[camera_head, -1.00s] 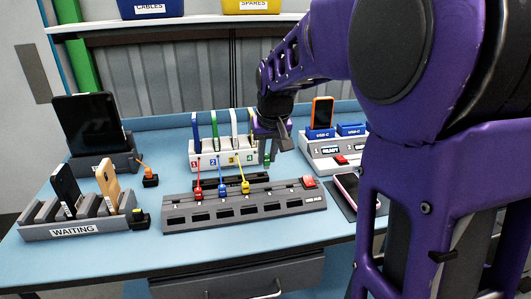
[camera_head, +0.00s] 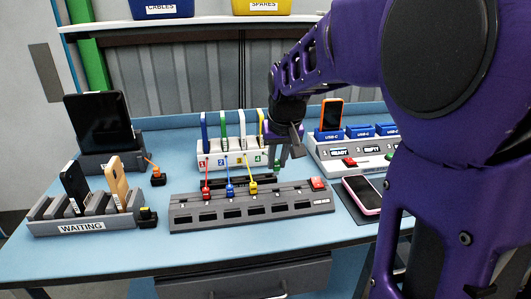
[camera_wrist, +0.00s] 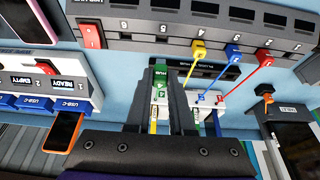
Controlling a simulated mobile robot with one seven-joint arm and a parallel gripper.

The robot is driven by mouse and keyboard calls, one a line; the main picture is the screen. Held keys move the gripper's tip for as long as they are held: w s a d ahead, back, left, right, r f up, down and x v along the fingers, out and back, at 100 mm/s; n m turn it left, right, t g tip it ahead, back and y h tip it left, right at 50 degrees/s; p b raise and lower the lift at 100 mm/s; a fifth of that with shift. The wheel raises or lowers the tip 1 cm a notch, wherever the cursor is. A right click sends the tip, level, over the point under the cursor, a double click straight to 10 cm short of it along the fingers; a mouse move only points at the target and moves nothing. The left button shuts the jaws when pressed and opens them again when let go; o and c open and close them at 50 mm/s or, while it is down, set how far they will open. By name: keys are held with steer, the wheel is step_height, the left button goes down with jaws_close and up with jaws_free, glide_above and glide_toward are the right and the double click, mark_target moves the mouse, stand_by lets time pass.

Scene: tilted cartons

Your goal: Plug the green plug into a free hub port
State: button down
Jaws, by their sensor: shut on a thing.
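My gripper (camera_head: 285,157) is shut on the green plug (camera_wrist: 161,76), which shows between the fingers in the wrist view. In the head view the gripper hangs behind the right part of the grey hub (camera_head: 250,226) and in front of the right end of the white stand, and the plug is mostly hidden. The hub also shows in the wrist view (camera_wrist: 190,46), beyond the plug and apart from it. Red (camera_head: 206,193), blue (camera_head: 230,191) and yellow (camera_head: 252,187) plugs sit on the hub, with cables to the stand. Several ports to the right of the yellow plug look empty.
The white numbered stand (camera_head: 215,160) holds several upright devices behind the hub. A red switch (camera_head: 318,184) sits at the hub's right end. A pink phone (camera_head: 361,194) lies right of it. The grey waiting rack (camera_head: 50,228) and small orange and yellow plugs are at left.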

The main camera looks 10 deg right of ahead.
mark_target(275, 188)
steer(key=shift+f+b, duration=0.7)
steer(key=shift+f, duration=1.7)
steer(key=shift+f, duration=0.75)
steer(key=shift+c, duration=1.5)
jaws_free()
steer(key=shift+r, duration=0.1)
steer(key=shift+r+p, duration=2.7)
steer(key=shift+r, duration=0.8)
